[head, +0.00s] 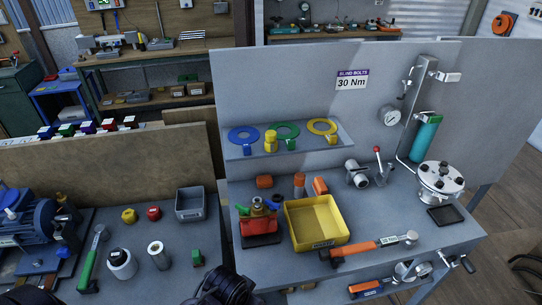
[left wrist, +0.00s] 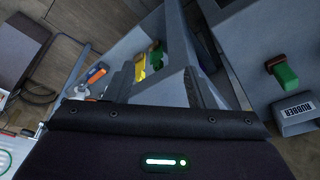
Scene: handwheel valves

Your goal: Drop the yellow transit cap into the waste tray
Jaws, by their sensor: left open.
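A small yellow cap-like piece (head: 129,215) stands on the left bench in the head view, beside a similar red one (head: 153,212). A dark part of my left gripper (head: 222,285) shows at the bottom edge, low between the benches, apart from the cap and tray. In the left wrist view the fingers of my left gripper (left wrist: 160,88) are spread with nothing between them. My right gripper is not in view.
A grey bin (head: 190,203) stands right of the caps; its RUBBER label (left wrist: 297,112) shows in the left wrist view. A red valve (head: 260,225) is left of the tray, and an orange-handled torque wrench (head: 372,245) lies in front. A shelf (head: 238,152) holds coloured rings.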

